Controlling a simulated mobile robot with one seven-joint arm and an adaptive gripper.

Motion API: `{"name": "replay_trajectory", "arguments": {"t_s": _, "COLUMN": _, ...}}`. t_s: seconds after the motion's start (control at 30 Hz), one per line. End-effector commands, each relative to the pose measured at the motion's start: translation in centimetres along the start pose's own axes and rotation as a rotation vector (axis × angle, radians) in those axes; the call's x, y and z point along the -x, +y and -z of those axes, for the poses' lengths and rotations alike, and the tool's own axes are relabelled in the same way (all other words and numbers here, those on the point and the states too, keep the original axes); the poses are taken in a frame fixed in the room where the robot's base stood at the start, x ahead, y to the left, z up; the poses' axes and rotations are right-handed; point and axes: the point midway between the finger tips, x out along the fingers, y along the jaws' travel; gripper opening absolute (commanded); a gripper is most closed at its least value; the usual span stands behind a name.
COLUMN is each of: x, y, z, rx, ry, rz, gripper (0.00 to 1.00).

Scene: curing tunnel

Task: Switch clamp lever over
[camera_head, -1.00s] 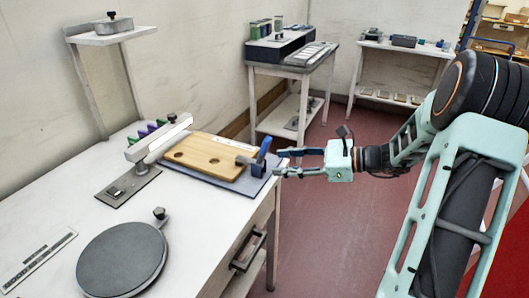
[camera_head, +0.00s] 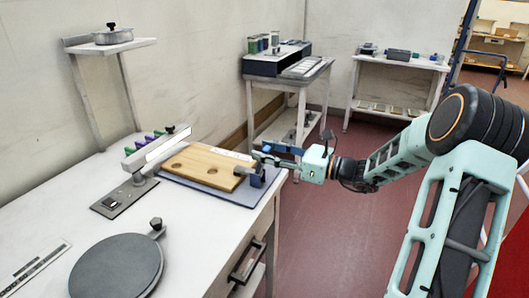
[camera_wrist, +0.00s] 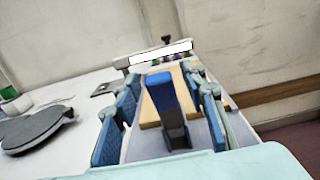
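The clamp lever is a blue upright handle (camera_wrist: 161,92) on a dark clamp body in the wrist view. The clamp body (camera_head: 257,180) sits at the right end of a wooden board (camera_head: 205,168) with round holes, on a blue-grey base plate (camera_head: 222,194). My gripper (camera_head: 267,155) is at the clamp at the table's right edge. In the wrist view its blue-padded fingers (camera_wrist: 166,90) are spread wide, one on each side of the lever, with visible gaps. In the head view the gripper partly hides the lever.
A white arm on a metal stand (camera_head: 155,147) is left of the board. A round dark plate (camera_head: 118,267) with a knob lies in front. A shelf with a lidded pot (camera_head: 113,36) stands at the back left. Open floor lies right of the table.

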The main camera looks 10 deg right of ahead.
Motion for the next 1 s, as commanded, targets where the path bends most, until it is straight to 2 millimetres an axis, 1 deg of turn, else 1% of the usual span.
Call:
{"name": "replay_trajectory", "arguments": {"t_s": 0.1, "x": -0.64, "y": -0.01, "z": 0.04, "rx": 0.0, "ry": 0.0, "rz": 0.001, "gripper": 0.39}}
{"name": "replay_trajectory", "arguments": {"t_s": 0.37, "x": -0.78, "y": 0.0, "z": 0.01, "rx": 0.0, "ry": 0.0, "rz": 0.001, "gripper": 0.39}}
{"name": "replay_trajectory", "arguments": {"t_s": 0.47, "x": -0.77, "y": 0.0, "z": 0.02, "rx": 0.0, "ry": 0.001, "rz": 0.0, "gripper": 0.3}}
{"name": "replay_trajectory", "arguments": {"t_s": 0.73, "x": -0.76, "y": 0.0, "z": 0.02, "rx": 0.0, "ry": 0.001, "rz": 0.0, "gripper": 0.01}}
{"name": "replay_trajectory", "arguments": {"t_s": 1.0, "x": -0.75, "y": 0.01, "z": 0.04, "rx": 0.0, "ry": 0.0, "rz": 0.0, "gripper": 0.0}}
